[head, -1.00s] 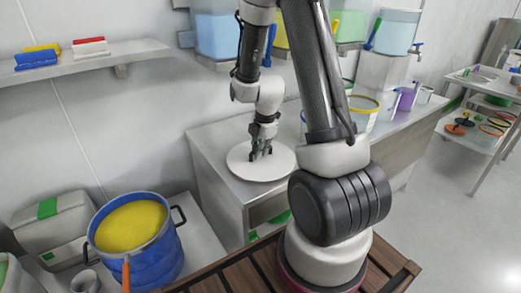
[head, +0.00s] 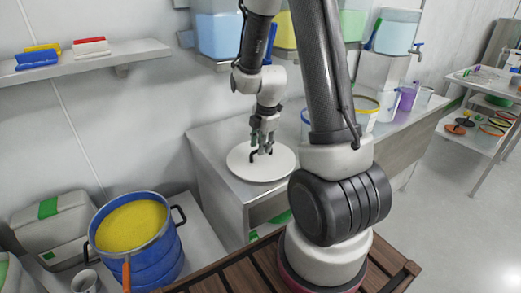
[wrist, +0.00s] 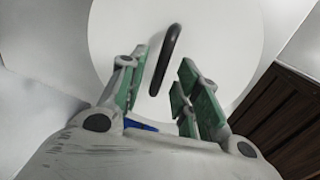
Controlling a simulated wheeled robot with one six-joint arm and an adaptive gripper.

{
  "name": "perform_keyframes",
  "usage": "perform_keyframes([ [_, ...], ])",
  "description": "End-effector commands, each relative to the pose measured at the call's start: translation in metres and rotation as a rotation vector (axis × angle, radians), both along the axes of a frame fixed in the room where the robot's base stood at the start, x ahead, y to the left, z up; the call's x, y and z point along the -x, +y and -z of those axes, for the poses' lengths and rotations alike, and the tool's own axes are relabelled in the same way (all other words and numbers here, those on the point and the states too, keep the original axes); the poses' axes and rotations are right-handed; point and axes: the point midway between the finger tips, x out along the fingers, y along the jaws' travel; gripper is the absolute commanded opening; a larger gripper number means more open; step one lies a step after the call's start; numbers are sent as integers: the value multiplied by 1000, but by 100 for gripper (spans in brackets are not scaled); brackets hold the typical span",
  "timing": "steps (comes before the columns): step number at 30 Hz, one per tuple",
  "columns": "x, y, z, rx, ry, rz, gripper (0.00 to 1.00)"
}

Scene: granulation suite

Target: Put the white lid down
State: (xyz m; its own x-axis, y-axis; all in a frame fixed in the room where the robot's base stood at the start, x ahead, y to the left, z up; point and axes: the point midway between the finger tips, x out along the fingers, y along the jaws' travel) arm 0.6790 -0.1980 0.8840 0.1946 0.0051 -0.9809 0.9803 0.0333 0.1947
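The white lid (head: 240,168) is a round disc with a black arched handle (wrist: 166,58). It lies flat on the near left end of the grey counter (head: 222,196). My gripper (head: 263,146) is just above the lid. In the wrist view my gripper (wrist: 158,84) has its green-padded fingers spread apart, with the handle beyond and between them and clear of both. The lid (wrist: 225,40) fills the upper middle of the wrist view. Part of the handle is hidden behind my fingers in the head view.
A blue pot of yellow material (head: 132,226) stands low at the left. A wall shelf (head: 95,60) holds brushes. Liquid tanks (head: 218,36) stand above the counter, with tubs (head: 365,108) farther along it. A slatted wooden surface (head: 238,275) lies in front.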

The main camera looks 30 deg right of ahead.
Motion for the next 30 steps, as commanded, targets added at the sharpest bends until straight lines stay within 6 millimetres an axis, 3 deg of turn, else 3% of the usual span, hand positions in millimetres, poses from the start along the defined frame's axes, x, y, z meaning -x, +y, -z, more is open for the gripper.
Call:
perform_keyframes([
  [6,9,-1,-52,1,-6,0,32],
  [15,18,0,-91,-1,-4,12,32],
  [19,33,7,-119,-31,-25,151,32],
  [24,86,27,-180,-139,-77,583,32],
  [30,164,44,-225,-309,-121,1137,32],
])
